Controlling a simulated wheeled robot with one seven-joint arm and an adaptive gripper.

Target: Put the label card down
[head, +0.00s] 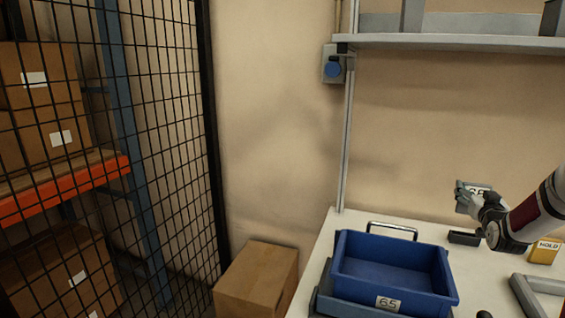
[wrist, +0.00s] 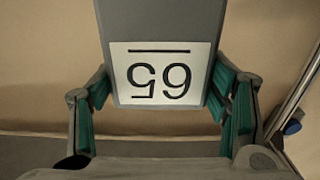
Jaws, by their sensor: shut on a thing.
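The label card is a grey plate with a white face printed with a number. In the wrist view the card (wrist: 160,30) stands between the green-padded fingers, its number reading 65 upside down with a line above it. My gripper (wrist: 165,100) is shut on the card. In the head view my gripper (head: 469,199) is at the right, holding the card (head: 482,189) above the white table (head: 322,250) near the back wall. The fingers partly hide the card there.
A blue bin (head: 450,285) marked 65 stands at the table's left, empty inside. A black block (head: 463,238) lies below my gripper. A yellow HOLD block (head: 545,252) and a grey frame (head: 522,297) are at the right. A shelf (head: 460,42) hangs above.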

